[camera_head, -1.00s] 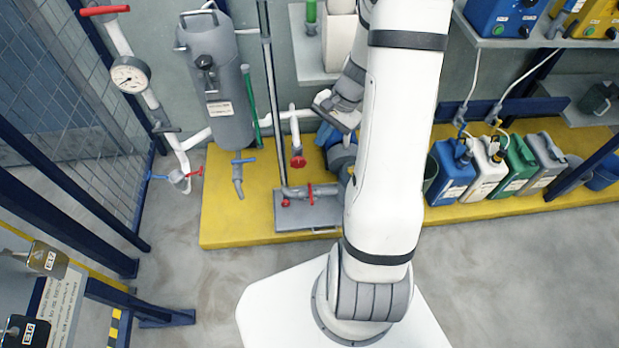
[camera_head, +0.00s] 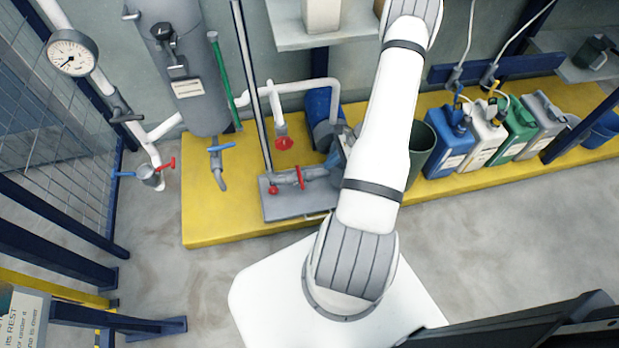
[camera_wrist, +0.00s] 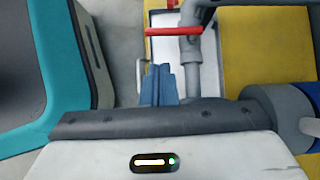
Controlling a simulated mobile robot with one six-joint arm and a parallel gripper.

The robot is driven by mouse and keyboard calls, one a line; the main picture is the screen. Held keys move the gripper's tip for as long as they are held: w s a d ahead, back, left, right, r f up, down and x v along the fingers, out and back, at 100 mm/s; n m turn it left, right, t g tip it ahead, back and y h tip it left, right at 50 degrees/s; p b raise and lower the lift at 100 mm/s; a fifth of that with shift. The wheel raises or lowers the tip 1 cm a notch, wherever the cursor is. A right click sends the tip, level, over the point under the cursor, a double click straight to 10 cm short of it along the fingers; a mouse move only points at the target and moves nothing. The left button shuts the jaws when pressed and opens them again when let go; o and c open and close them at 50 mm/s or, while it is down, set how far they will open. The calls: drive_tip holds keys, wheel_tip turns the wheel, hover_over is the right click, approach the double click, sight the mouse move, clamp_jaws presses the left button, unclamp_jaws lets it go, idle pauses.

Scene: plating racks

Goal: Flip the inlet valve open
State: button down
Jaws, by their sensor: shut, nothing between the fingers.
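A red lever (camera_wrist: 173,31) lies across a grey pipe (camera_wrist: 190,52) ahead of my gripper in the wrist view. My gripper (camera_wrist: 160,70) has its blue-grey fingers together and empty, just below the red lever in the picture; contact cannot be told. A red lever (camera_head: 300,177) stands upright across the horizontal pipe on the grey base plate (camera_head: 290,208). Other handles are a red wheel (camera_head: 284,143), a blue lever (camera_head: 221,147), and a red and a blue handle at left. No label shows which is the inlet valve.
A grey tank (camera_head: 195,95) and a pressure gauge (camera_head: 73,53) stand at left. A yellow platform (camera_head: 215,225) carries the pipework, a dark green bin (camera_head: 425,150) and several jugs. A grey cylinder (camera_wrist: 275,105) is close at the gripper's right.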

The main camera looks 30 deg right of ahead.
sight(300, 177)
drive_tip(key=b+x, duration=0.3)
drive_tip(key=x, duration=0.7)
idle(0.3)
